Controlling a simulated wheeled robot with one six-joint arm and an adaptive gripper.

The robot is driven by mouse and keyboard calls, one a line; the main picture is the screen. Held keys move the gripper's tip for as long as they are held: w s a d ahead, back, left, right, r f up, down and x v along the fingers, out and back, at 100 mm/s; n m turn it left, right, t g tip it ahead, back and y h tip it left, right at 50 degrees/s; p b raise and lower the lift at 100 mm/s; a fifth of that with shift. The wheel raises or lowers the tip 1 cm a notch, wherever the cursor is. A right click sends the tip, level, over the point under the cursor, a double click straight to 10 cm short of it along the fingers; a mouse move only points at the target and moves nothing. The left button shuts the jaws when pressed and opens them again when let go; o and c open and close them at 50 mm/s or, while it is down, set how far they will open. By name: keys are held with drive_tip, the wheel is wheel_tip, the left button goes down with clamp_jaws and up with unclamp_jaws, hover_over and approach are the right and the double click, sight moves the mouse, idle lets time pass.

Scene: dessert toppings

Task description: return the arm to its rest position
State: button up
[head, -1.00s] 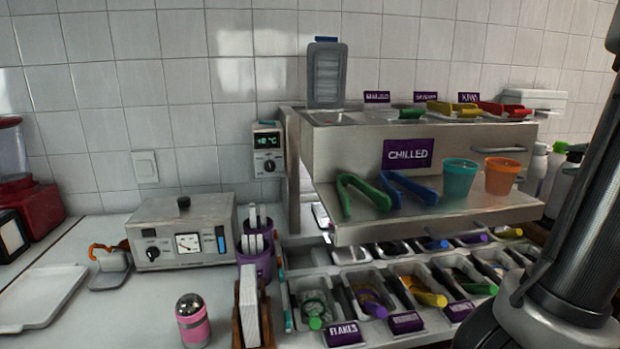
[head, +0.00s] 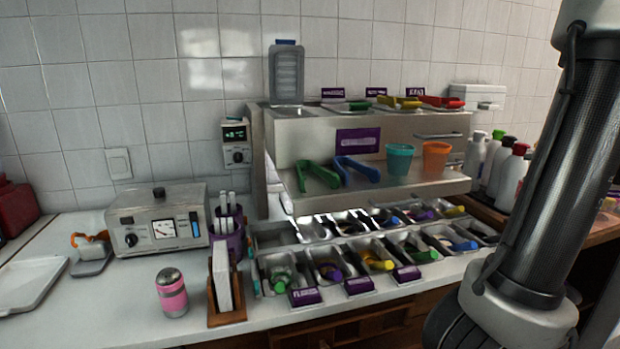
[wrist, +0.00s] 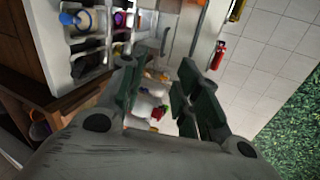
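My gripper (wrist: 153,97) shows in the wrist view with its two dark green finger pads apart and nothing between them. It is outside the head view, where only my dark arm link stands at the right. Beyond the fingers, the wrist view shows the topping bins (wrist: 98,30) at upper left and a tiled wall at right. The gripper touches nothing that I can see.
Several bottles (head: 512,170) stand near my arm. A pink shaker (head: 172,293) stands at front left.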

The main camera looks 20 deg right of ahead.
drive_tip(key=s+a+f+n+g+y, duration=0.1)
drive_tip(key=s+a+f+n+g, duration=0.3)
drive_tip(key=a, duration=0.3)
drive_tip(key=s+a+f+n+g+y, duration=0.1)
drive_tip(key=s+a+f+g, duration=0.2)
drive_tip(key=a+f+g, duration=0.4)
drive_tip(key=w+a+r+n+h, duration=0.1)
drive_tip(key=w+a+r+n, duration=0.1)
drive_tip(key=a+n, duration=0.5)
drive_tip(key=w+a+r+n+t+h, duration=0.1)
drive_tip(key=a+r+n, duration=0.3)
drive_tip(key=a+n, duration=0.3)
drive_tip(key=shift+w+a+r, duration=0.15)
drive_tip(key=shift+w+a, duration=0.2)
drive_tip(key=shift+a, duration=0.55)
